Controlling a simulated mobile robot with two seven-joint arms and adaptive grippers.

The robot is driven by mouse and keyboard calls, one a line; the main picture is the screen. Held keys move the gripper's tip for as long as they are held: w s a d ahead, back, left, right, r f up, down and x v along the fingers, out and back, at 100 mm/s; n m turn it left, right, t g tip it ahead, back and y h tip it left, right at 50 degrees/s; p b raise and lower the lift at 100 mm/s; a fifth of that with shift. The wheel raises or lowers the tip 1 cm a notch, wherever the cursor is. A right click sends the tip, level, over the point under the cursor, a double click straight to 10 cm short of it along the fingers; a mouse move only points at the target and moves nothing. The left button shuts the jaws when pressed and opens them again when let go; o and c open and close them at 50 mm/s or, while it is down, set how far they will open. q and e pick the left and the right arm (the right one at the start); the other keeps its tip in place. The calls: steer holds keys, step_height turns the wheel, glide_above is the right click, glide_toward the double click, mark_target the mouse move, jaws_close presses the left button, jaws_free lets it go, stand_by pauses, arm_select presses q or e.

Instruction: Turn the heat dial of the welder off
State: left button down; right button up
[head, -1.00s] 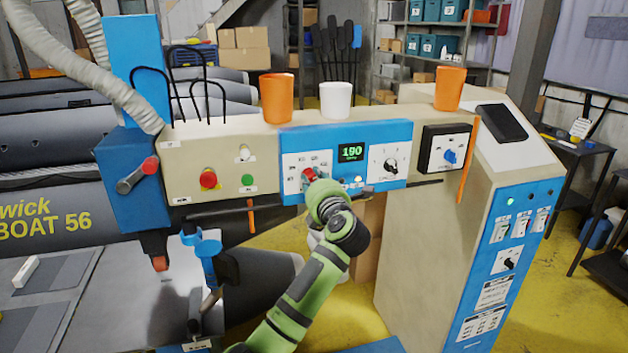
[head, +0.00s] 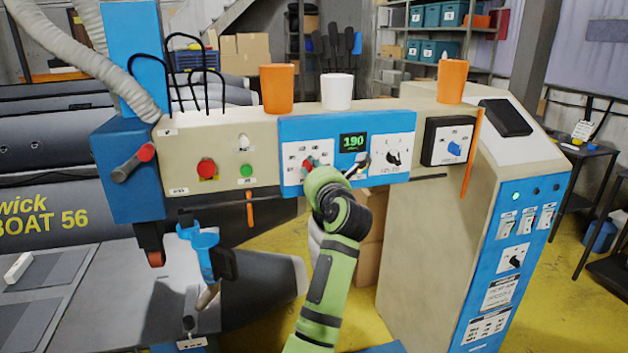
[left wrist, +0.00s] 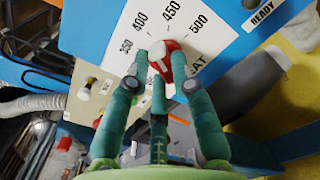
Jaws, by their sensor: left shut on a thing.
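The heat dial (head: 309,162) is a red knob on the white left plate of the welder's blue control panel (head: 343,127). My left gripper (head: 318,175) is at the dial, and its hand covers the lower right of that plate in the head view. In the left wrist view the dial (left wrist: 167,56) is red with a white stripe, and a scale from 350 to 500 is readable around it. The fingers of my left gripper (left wrist: 160,68) are shut on the dial from both sides. The setting under the stripe is unclear. My right gripper is not in view.
The green display (head: 352,142) reads 190. A second black dial (head: 393,157) and a boxed blue switch (head: 454,149) sit to the right. A red button (head: 206,168) and green button (head: 246,171) sit to the left. Several cups stand on top, including a white cup (head: 336,91).

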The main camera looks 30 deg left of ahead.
arm_select(q)
steer(key=shift+f+n+b, duration=0.2)
steer(key=shift+n+b, duration=3.4)
steer(key=shift+n, duration=0.75)
steer(key=shift+f+n+b, duration=0.15)
steer(key=shift+n+b, duration=3.5)
steer(key=shift+n, duration=0.75)
steer(key=shift+f+n+b, duration=0.2)
steer(key=shift+n+b, duration=3.4)
steer(key=shift+n, duration=0.75)
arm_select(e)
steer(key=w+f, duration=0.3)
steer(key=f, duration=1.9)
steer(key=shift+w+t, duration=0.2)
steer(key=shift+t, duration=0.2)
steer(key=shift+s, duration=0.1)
arm_select(q)
steer(key=c, duration=1.1)
jaws_free()
steer(key=shift+a, duration=0.1)
steer(key=shift+o, duration=0.2)
steer(key=v, duration=1.2)
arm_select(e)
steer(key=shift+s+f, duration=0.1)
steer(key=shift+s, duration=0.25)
